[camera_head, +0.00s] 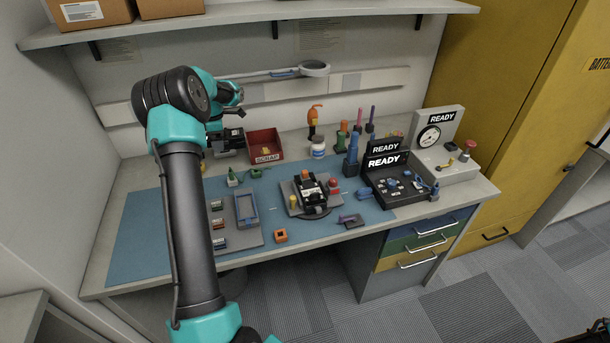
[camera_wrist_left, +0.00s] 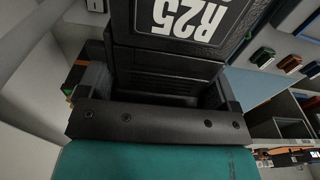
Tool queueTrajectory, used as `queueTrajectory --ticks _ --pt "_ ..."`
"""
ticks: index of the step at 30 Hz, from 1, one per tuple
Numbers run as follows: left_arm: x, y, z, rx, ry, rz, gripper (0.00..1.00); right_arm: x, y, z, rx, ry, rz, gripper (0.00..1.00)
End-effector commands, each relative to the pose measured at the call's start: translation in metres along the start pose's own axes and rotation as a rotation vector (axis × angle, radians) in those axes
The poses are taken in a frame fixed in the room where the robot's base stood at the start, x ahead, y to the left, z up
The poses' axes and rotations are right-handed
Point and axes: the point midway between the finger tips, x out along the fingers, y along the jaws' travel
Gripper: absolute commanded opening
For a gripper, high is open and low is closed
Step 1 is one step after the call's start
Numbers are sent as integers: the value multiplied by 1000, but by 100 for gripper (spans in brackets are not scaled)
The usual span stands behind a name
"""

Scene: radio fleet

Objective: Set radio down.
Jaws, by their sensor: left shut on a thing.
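A black radio with a white R25 label (camera_wrist_left: 165,62) is between the jaws of my left gripper (camera_wrist_left: 163,92), which is shut on it. In the head view my left gripper (camera_head: 222,135) is at the back left of the bench, left of the red scrap bin, and partly hidden by my arm. I cannot tell whether the held radio touches the bench. Another black device (camera_head: 311,190) lies on a dark round-based stand in the middle of the blue mat (camera_head: 147,235).
The red scrap bin (camera_head: 265,146) is close to the gripper. A blue tray (camera_head: 246,208), an orange block (camera_head: 281,236) and a black READY case (camera_head: 398,190) stand on the bench. A gauge box (camera_head: 445,155) is at right. The mat's left part is clear.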

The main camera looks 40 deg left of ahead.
Motion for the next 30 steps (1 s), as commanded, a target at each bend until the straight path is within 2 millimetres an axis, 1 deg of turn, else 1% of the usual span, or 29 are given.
queueTrajectory --ticks 8,11,14,18,22,25,30 --pt "0 0 1 3 0 1 48 0 0 0 0 0 0 43" --pt "4 0 1 4 0 0 48 0 0 0 0 0 0 43" --pt "15 0 1 4 1 -2 48 0 0 0 0 0 0 43" --pt "39 0 2 3 1 -2 48 0 0 0 0 0 0 43" --pt "56 0 3 4 1 0 48 0 0 0 0 0 0 43" --pt "62 0 4 4 1 1 48 0 0 0 0 0 0 43" --pt "62 0 4 4 1 2 48 0 0 0 0 0 0 43"
